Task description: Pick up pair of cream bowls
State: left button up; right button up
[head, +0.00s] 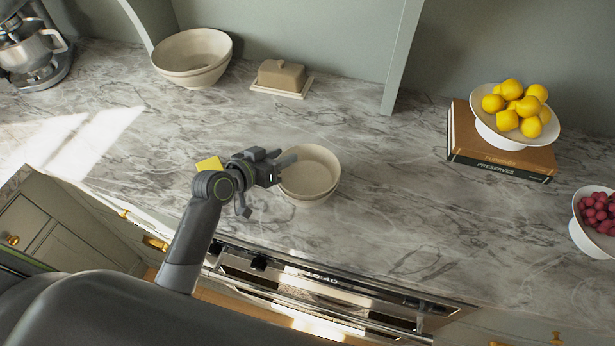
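A nested pair of cream bowls (313,178) stands upright on the marble counter, near its front edge, in the middle of the head view. My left gripper (284,160) is at the left rim of this pair, with its fingertips pointing right. The fingers overlap the rim in the picture; I cannot tell whether they touch it or whether they are open or shut. A larger stack of cream bowls (190,72) stands at the back left, away from the gripper. My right gripper is not in view.
A butter dish (280,77) sits at the back. A lemon bowl (508,135) stands on books (496,155) at the right, with a bowl of red fruit (590,235) at the far right. The counter right of the small bowls is clear.

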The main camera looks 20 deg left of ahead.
pick_arm(q)
jog(key=shift+x, duration=0.8)
jog(key=shift+a, duration=0.1)
grip_shut()
dwell(0.7)
jog(key=shift+r, duration=0.15)
